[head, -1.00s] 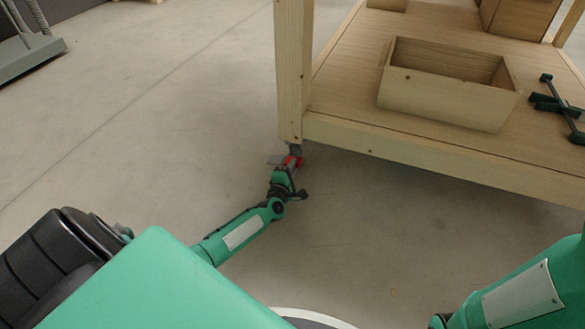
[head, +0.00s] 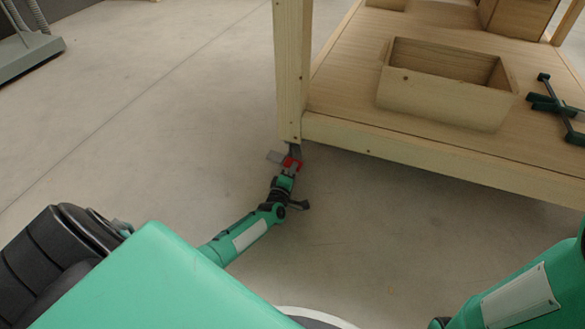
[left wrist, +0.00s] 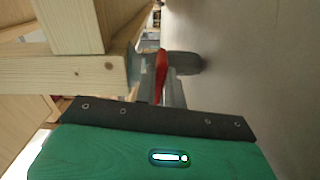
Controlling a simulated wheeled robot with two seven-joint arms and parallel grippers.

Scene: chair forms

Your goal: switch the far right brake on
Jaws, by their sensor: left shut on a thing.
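A wheeled wooden cart has a corner post (head: 287,75), with a grey caster (head: 274,157) below it. The red brake (head: 292,164) is at this caster. It also shows in the left wrist view as a red lever (left wrist: 161,72) in front of the grey wheel (left wrist: 188,63). My left gripper (head: 287,172) is low beside the caster, shut on the red brake. In the left wrist view the fingers (left wrist: 162,94) partly hide the lever's lower end. My right gripper is out of view; only part of my right arm shows at the lower right.
The cart's wooden shelf (head: 345,105) carries an open wooden box (head: 440,103) and a dark green tool (head: 552,103). The shelf's front rail lies just right of my left gripper.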

